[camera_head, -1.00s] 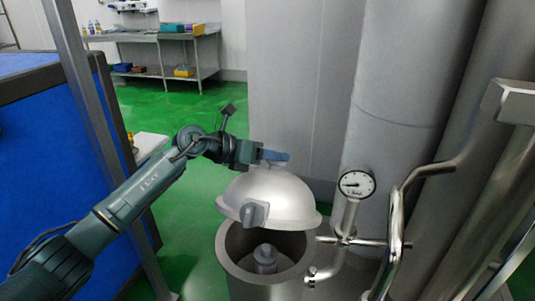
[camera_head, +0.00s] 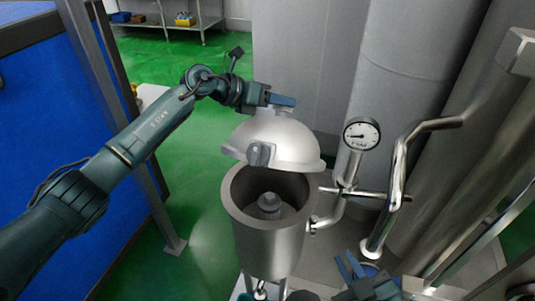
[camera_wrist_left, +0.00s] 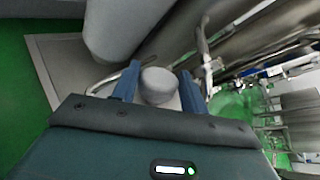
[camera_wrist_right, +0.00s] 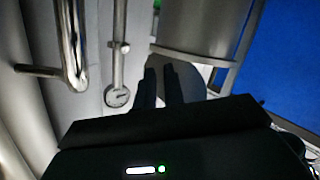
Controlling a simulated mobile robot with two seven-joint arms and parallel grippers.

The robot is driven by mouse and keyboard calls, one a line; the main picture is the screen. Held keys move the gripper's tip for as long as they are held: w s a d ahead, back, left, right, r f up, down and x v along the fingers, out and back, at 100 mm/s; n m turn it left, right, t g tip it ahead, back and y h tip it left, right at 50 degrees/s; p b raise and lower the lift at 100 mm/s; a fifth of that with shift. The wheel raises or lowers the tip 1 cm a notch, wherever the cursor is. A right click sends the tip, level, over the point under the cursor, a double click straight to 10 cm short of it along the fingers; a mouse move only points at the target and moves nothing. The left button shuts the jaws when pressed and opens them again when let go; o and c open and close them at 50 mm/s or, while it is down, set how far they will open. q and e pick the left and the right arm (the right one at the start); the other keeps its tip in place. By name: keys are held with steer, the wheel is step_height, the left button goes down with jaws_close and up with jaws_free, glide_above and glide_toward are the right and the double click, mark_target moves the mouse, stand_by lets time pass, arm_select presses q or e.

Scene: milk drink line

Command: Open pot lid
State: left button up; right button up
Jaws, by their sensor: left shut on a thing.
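The domed steel pot lid (camera_head: 282,140) is raised above the back of the steel pot (camera_head: 268,245), with a grey latch-like piece on its front. The pot's mouth shows in front of and below the lid, with a grey fitting (camera_head: 270,203) inside. My left gripper (camera_head: 280,102) is shut on the lid's top knob. In the left wrist view the round grey knob (camera_wrist_left: 158,86) sits between its blue fingers. My right gripper (camera_head: 348,266) is low, right of the pot. Its fingers are slightly apart in the right wrist view (camera_wrist_right: 160,85), with nothing seen between them.
A pressure gauge (camera_head: 361,133) and bent steel pipe (camera_head: 400,175) stand right of the pot. Large grey columns (camera_head: 412,60) rise behind. A blue panel (camera_head: 60,90) and metal post (camera_head: 115,110) are at left. Green floor (camera_head: 195,215) is clear between post and pot.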

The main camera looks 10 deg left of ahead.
arm_select(q)
steer(key=shift+w+r, duration=0.1)
steer(key=shift+r, duration=0.05)
arm_select(e)
steer(key=w+a+r+n+y, duration=0.1)
steer(key=r+n, duration=0.1)
steer(key=n, duration=0.1)
steer(key=w+a+r+n+t+y, duration=0.1)
steer(key=r+n+y, duration=0.1)
steer(key=n, duration=0.2)
steer(key=w+a+r+n+t+y, duration=0.1)
steer(key=r+n+y, duration=0.1)
steer(key=r+n, duration=0.1)
steer(key=shift+w+n, duration=0.4)
steer(key=shift+n, duration=0.2)
jaws_close()
steer(key=w+a+r+n+g+y, duration=0.1)
steer(key=a+r+n+g+y, duration=0.3)
steer(key=a+n, duration=0.3)
steer(key=w+a+r+n+g+y, duration=0.2)
steer(key=a+r+n+g+y, duration=0.2)
steer(key=n, duration=1.2)
steer(key=shift+w+a+g+y, duration=0.15)
steer(key=shift+a+g+y, duration=0.4)
steer(key=shift+a, duration=1.35)
